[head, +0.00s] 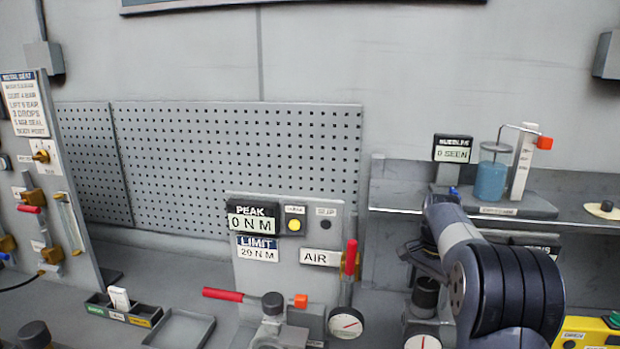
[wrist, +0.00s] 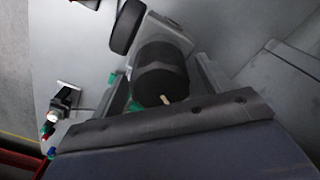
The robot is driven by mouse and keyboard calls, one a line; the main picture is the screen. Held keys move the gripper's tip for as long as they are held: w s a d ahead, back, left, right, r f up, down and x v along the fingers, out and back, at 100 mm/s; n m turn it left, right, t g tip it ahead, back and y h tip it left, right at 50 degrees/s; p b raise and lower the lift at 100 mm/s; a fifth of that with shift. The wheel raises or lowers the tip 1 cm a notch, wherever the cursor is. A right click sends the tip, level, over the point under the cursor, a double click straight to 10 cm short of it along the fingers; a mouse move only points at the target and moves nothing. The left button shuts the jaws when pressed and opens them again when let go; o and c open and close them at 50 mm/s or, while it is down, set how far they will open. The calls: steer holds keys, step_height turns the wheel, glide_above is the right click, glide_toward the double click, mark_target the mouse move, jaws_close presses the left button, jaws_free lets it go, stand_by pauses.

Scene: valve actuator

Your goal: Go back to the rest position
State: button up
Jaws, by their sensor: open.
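My arm reaches in from the right in the head view, with my gripper (head: 424,260) low in front of the shelf, partly hidden by the arm. It is open. A dark cylindrical knob (head: 426,292) stands just below it on the bench, above a dial gauge (head: 423,342). In the wrist view a black cylinder (wrist: 160,72) on a grey body lies between the spread fingers of my gripper (wrist: 168,88). Whether the fingers touch it I cannot tell.
A panel reading PEAK 0 N M (head: 253,219) stands left of my gripper. A red-handled valve (head: 350,258) and a red lever (head: 223,295) stick out near it. The shelf (head: 400,200) with a blue beaker (head: 491,178) is behind the arm. An empty tray (head: 208,322) lies at front left.

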steer(key=shift+r, duration=0.1)
step_height(320, 180, up, 10)
steer(key=shift+r+b, duration=0.2)
steer(key=shift+b, duration=0.1)
step_height(320, 180, down, 10)
steer(key=shift+p, duration=0.35)
steer(key=shift+f, duration=0.35)
steer(key=n, duration=0.5)
steer(key=shift+n, duration=0.3)
steer(key=n, duration=0.6)
steer(key=shift+r, duration=0.1)
steer(key=n, duration=0.5)
steer(key=shift+a+n, duration=0.1)
steer(key=shift+n, duration=0.2)
steer(key=n, duration=0.5)
steer(key=shift+n, duration=0.3)
